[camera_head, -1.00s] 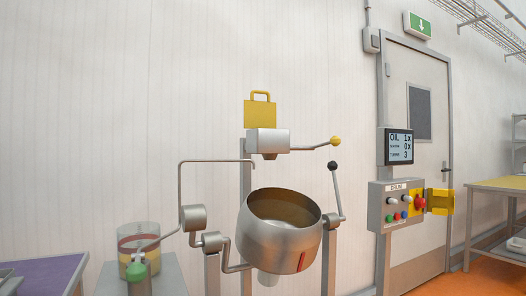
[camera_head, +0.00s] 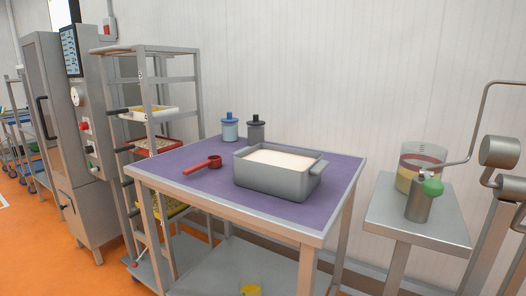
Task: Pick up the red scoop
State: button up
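The red scoop (camera_head: 203,165) lies on the purple top of a steel table (camera_head: 302,213). Its cup end points right and back, and its handle points left and toward the front. It is just left of a grey bin (camera_head: 268,182) filled with a pale material, with a small gap between them. My gripper is not in view.
A blue-lidded jar (camera_head: 230,129) and a dark-lidded jar (camera_head: 256,132) stand behind the scoop. A shelf rack (camera_head: 146,78) with trays stands close to the table's left. A steel stand (camera_head: 417,218) with a clear container (camera_head: 418,168) is at right.

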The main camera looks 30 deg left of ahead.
aim_at(213, 162)
jog(key=u, duration=1.7)
jog(key=z, duration=2.1)
jog(key=u, duration=2.1)
